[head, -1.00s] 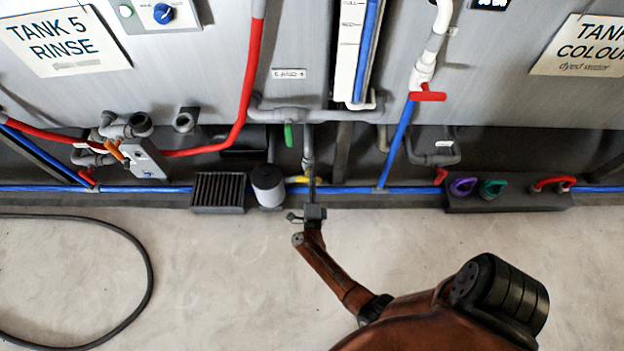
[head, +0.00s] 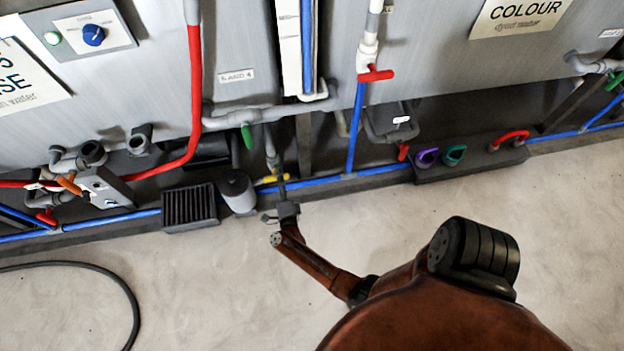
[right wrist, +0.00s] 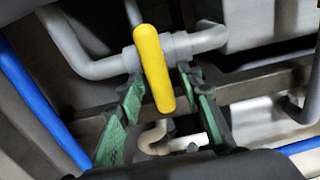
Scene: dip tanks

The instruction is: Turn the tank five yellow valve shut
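The yellow valve (head: 270,179) is low on the pipework under the tanks, partly hidden by my right gripper (head: 281,186) in the head view. In the right wrist view its yellow lever (right wrist: 154,68) is large, near the middle, and lies across the grey pipe (right wrist: 190,42). The two green-padded fingers of my right gripper (right wrist: 160,85) are apart, one on each side of the lever. Gaps show between lever and fingers, so I see no grip on it. My left gripper is not in view.
The tank five sign (head: 25,78) is cut off at the left. A grey canister (head: 237,190) and black grate (head: 188,208) stand left of my gripper. A green lever (head: 247,136) hangs above, and a blue pipe (head: 330,180) runs along the floor edge.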

